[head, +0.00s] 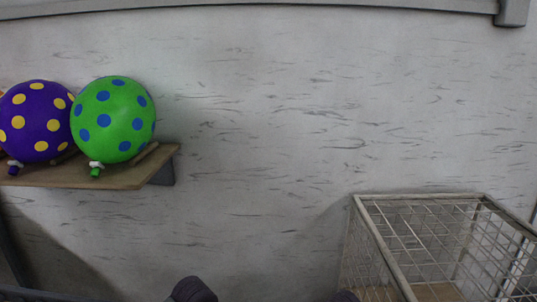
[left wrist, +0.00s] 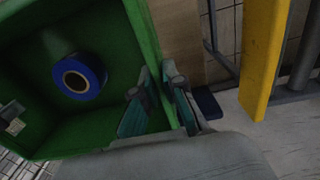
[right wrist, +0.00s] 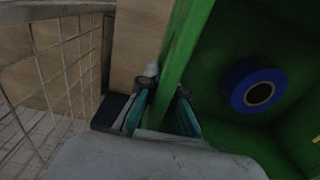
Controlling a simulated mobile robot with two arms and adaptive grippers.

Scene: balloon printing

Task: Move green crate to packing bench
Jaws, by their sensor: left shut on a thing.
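The green crate (left wrist: 110,22) shows in the left wrist view, where I look into it. It also fills the right of the right wrist view (right wrist: 222,45). A blue ring-shaped roll (left wrist: 80,75) lies inside it, seen in the right wrist view too (right wrist: 254,88). My left gripper (left wrist: 158,100) is shut on one crate wall, a finger on each side. My right gripper (right wrist: 160,108) has its fingers on both sides of another wall and looks closed on it. The crate is outside the head view. No packing bench can be made out.
A wire cage (head: 375,235) stands at the lower right in the head view. A wall shelf (head: 120,178) on the left holds a purple balloon (head: 37,122) and a green balloon (head: 113,120). A yellow post (left wrist: 264,60) stands beside the crate in the left wrist view.

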